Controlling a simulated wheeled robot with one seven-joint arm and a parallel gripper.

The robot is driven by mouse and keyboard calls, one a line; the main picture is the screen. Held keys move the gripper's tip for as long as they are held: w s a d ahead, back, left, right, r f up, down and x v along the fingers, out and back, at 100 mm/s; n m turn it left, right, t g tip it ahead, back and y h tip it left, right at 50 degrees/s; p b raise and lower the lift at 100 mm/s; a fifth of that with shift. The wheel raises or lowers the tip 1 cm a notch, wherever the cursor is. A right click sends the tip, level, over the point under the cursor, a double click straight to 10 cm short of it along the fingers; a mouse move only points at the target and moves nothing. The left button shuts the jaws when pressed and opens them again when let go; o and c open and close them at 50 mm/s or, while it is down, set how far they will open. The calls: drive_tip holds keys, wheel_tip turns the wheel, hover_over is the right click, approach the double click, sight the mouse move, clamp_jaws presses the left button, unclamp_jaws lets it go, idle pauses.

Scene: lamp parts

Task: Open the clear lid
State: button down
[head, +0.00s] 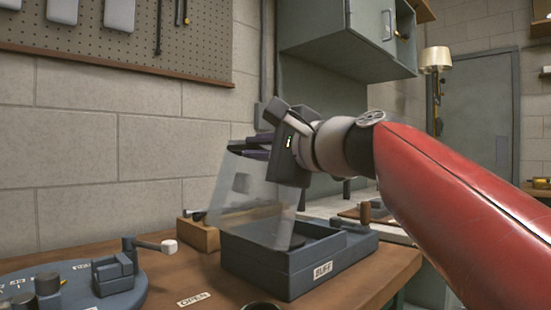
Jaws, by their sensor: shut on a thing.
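The clear lid (240,190) is a see-through panel that stands raised and tilted above the grey-blue box labelled BUFF (335,262). My gripper (262,150) is at the lid's upper edge and is shut on it. My fingers are partly hidden by the gripper body, so the exact grip on the edge is hard to make out. The inside of the box shows dark beneath the raised lid.
An OPEN label (194,299) lies on the wooden bench. A round blue station (75,285) with a white-knobbed lever stands at left. A wooden block (197,236) sits behind the box. A wall cabinet (350,40) hangs above, and a pegboard (120,40) is on the wall.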

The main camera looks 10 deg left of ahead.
drive_tip(key=shift+s+a+f+n+b, duration=0.2)
drive_tip(key=shift+s+a+n+b, duration=0.15)
drive_tip(key=shift+s+a+n, duration=0.3)
drive_tip(key=shift+s+a+f+n+b, duration=0.15)
drive_tip(key=shift+s+a+n+b, duration=0.2)
drive_tip(key=shift+s+n, duration=0.3)
drive_tip(key=shift+s+a, duration=0.1)
drive_tip(key=shift+s, duration=0.05)
drive_tip(key=c, duration=1.5)
unclamp_jaws()
drive_tip(key=b+v, duration=0.1)
drive_tip(key=v, duration=0.6)
drive_tip(key=shift+s+d, duration=0.25)
drive_tip(key=shift+d, duration=0.1)
drive_tip(key=shift+d, duration=0.1)
drive_tip(key=shift+b+v, duration=0.7)
drive_tip(key=shift+v, duration=3.7)
